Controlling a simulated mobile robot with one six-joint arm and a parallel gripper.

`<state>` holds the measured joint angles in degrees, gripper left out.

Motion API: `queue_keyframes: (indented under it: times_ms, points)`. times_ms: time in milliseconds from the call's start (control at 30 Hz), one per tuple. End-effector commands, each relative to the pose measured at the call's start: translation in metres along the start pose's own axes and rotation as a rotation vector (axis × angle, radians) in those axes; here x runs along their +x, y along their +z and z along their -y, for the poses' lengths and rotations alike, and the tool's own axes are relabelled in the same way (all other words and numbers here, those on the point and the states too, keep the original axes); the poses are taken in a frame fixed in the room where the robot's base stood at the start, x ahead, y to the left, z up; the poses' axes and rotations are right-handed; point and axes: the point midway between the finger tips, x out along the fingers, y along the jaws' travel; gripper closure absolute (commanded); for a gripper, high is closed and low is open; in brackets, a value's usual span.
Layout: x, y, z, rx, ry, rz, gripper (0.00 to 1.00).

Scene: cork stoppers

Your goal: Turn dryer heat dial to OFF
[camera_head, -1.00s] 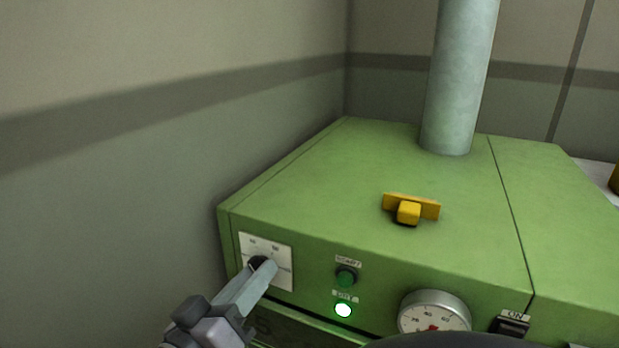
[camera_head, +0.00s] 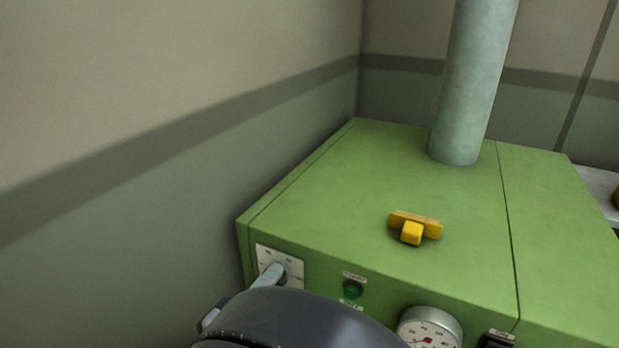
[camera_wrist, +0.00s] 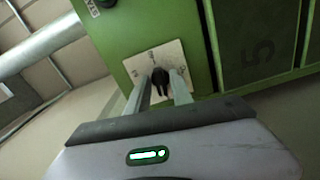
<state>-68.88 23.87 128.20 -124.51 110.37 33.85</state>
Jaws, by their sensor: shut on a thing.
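The heat dial is a black knob (camera_wrist: 160,79) on a square white plate (camera_wrist: 139,66) at the front left corner of the green dryer (camera_head: 375,190). The plate (camera_head: 291,262) also shows in the head view, where the knob is hidden. In the wrist view the two grey fingers of my gripper (camera_wrist: 162,75) lie on either side of the knob, shut on it. In the head view only part of a finger shows at the plate; my dark arm covers the rest. The scale marks are too small to read.
A green button (camera_head: 353,288) and a round gauge (camera_head: 430,327) sit right of the dial. A black switch (camera_head: 496,339) is further right. A yellow handle (camera_head: 413,228) and a grey pipe (camera_head: 470,85) stand on top. A wall rises close at left.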

Motion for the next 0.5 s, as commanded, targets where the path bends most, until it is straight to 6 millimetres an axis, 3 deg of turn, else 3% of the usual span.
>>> queue_keyframes:
  times_ms: [500]
  points:
    - [0.0003, -0.0009, -0.0020, -0.141, 0.002, -0.001, 1.00]
